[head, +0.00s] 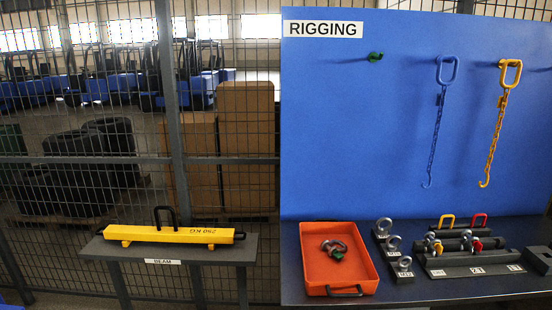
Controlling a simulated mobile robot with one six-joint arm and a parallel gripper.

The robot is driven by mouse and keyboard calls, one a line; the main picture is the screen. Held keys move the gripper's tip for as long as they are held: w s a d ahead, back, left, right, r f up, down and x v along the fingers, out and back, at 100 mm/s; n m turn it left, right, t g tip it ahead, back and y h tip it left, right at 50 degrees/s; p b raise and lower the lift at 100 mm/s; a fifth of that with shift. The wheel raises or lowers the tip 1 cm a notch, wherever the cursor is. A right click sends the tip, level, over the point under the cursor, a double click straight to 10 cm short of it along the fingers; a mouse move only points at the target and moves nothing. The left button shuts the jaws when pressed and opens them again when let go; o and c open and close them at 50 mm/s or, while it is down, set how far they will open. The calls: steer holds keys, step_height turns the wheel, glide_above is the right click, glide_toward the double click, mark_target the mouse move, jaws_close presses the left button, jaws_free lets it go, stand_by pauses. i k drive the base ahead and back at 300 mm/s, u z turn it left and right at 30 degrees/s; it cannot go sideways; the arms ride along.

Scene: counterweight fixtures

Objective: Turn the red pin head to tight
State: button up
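In the head view, a dark rack (470,264) with small labels on its front stands on the right-hand bench. A small red part (476,245), which looks like the red pin head, sits on a metal shackle at the rack. How far it is turned is too small to tell. A yellow part (437,246) sits on a similar shackle to its left. My gripper is not in view.
An orange tray (368,262) holds a shackle with a green pin (337,254). Eye bolts on blocks (403,266) stand between tray and rack. Blue and yellow chains (494,130) hang on the blue board. A yellow beam (180,235) lies on a left stand.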

mark_target(478, 246)
steer(key=z, duration=0.25)
steer(key=k, duration=0.85)
steer(key=z, duration=0.5)
steer(key=k, duration=0.5)
steer(key=z, duration=0.7)
steer(key=i, duration=2.15)
steer(key=u, duration=0.7)
steer(key=i, duration=0.55)
steer(key=u, duration=0.25)
